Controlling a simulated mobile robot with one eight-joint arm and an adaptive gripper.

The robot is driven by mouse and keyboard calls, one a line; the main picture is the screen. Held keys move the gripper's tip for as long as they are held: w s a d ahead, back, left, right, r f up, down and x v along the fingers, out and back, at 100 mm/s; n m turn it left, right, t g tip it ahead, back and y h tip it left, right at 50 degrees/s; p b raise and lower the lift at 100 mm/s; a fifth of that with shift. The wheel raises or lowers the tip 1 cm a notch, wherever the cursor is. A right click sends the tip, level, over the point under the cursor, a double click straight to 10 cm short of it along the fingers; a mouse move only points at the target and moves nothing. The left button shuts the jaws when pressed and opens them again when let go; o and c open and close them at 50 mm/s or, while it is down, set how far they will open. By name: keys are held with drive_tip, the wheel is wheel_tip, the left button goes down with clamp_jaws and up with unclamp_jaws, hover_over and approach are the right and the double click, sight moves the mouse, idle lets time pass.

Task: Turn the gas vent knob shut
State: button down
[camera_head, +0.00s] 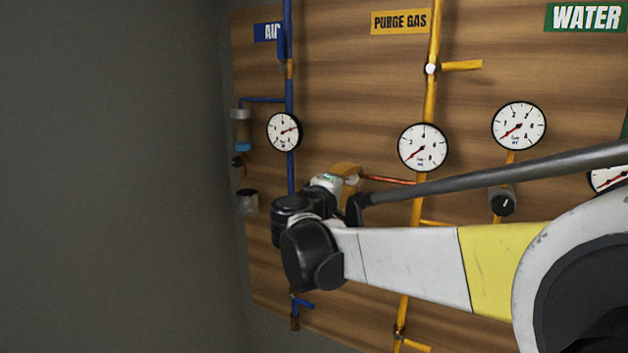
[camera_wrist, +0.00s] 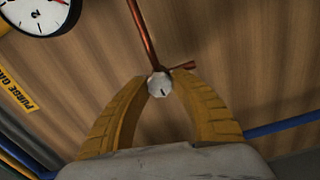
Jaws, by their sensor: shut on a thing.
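The gas vent knob (camera_wrist: 159,89) is a small pale, faceted knob with a short dark mark on its face. It sits at the end of a copper pipe (camera_wrist: 143,35) in the wrist view. My gripper (camera_wrist: 159,80) has its two yellow fingers on either side of the knob, shut on it at the fingertips. In the head view, my gripper (camera_head: 352,178) is at the board near the copper pipe (camera_head: 388,180), left of the yellow pipe. There the knob is hidden behind my gripper and wrist.
A wooden board (camera_head: 350,70) carries a blue air pipe (camera_head: 289,90), a yellow purge gas pipe (camera_head: 431,98) and several gauges, one above right of my gripper (camera_head: 423,147). A black knob (camera_head: 502,203) is farther right. A bare grey wall (camera_head: 110,170) is at left.

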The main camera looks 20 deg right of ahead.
drive_tip(key=shift+m, duration=0.6)
drive_tip(key=c, duration=1.1)
unclamp_jaws()
drive_tip(key=v, duration=1.2)
